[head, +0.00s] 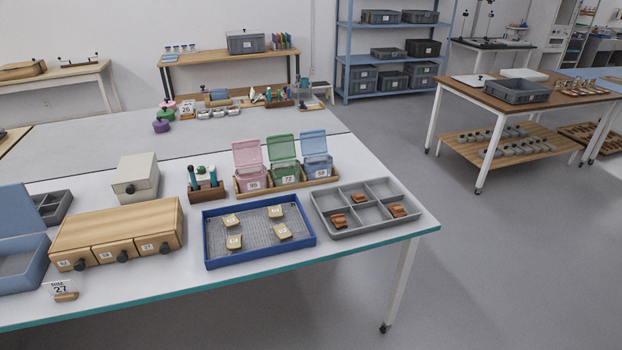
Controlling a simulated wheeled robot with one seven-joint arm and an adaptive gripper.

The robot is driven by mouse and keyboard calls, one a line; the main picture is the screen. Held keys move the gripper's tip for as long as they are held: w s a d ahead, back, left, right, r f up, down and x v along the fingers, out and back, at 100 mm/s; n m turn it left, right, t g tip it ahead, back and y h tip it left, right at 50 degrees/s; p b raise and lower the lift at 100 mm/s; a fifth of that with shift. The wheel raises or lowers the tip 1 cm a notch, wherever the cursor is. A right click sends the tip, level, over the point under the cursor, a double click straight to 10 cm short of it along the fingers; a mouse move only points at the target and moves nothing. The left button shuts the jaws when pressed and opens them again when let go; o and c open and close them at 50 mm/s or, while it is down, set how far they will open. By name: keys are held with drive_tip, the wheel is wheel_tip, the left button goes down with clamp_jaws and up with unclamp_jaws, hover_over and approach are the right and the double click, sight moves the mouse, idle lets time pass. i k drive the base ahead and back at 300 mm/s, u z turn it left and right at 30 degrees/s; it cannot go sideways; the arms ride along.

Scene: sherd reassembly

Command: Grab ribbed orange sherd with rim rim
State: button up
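Three small orange-brown sherds lie in a grey divided tray (372,231) at the right end of the near table. One sherd (338,220) is at the tray's front left, another sherd (360,197) is farther back near the middle, and a third sherd (397,210) is at the front right. They are too small here to tell which has ribs or a rim. My gripper is not in view.
A blue tray (262,261) with several cream pieces stands left of the grey tray. Behind are pink (250,180), green (284,173) and blue (317,167) bins with raised lids. A wooden drawer box (120,228) stands left. Floor (490,270) beyond the table's right end is clear.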

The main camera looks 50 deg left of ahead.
sight(340, 220)
drive_tip(key=k, duration=0.45)
drive_tip(key=u, duration=1.4)
drive_tip(key=i, duration=0.25)
drive_tip(key=u, duration=0.15)
